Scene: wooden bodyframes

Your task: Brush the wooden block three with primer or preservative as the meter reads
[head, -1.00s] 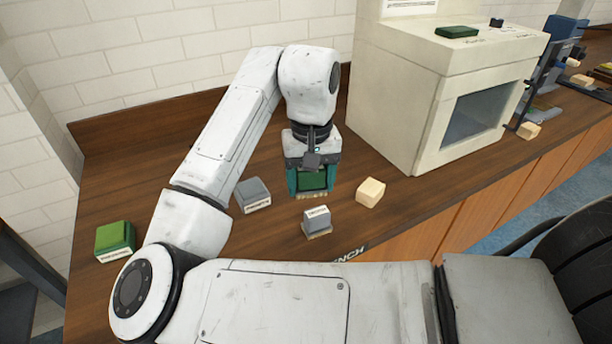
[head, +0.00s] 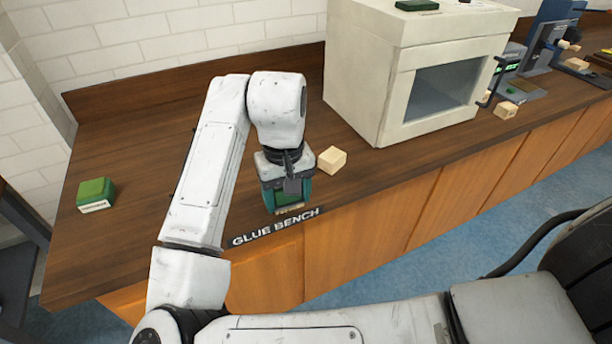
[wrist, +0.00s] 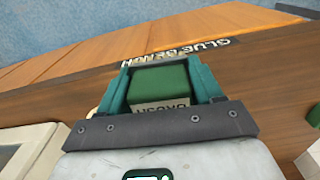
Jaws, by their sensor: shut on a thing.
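My gripper (head: 288,203) is shut on a green brush (head: 289,198), held by its sides at the front of the bench above the GLUE BENCH lettering. In the wrist view the green brush (wrist: 160,85) sits between the teal fingers, with part of a white label showing; I cannot read it fully. A pale wooden block (head: 332,160) lies on the bench, just right of and behind my gripper, apart from it. Another wooden block (head: 505,109) lies farther right. I see no numbers on either. A green item with a white label (head: 96,193) sits at the left.
A big cream cabinet (head: 365,75) with a dark window stands right of the nearer wooden block. A device with a lit green display (head: 512,90) and a blue machine (head: 550,40) stand beyond it. My arm hides part of the bench (head: 130,235); its left part has free room.

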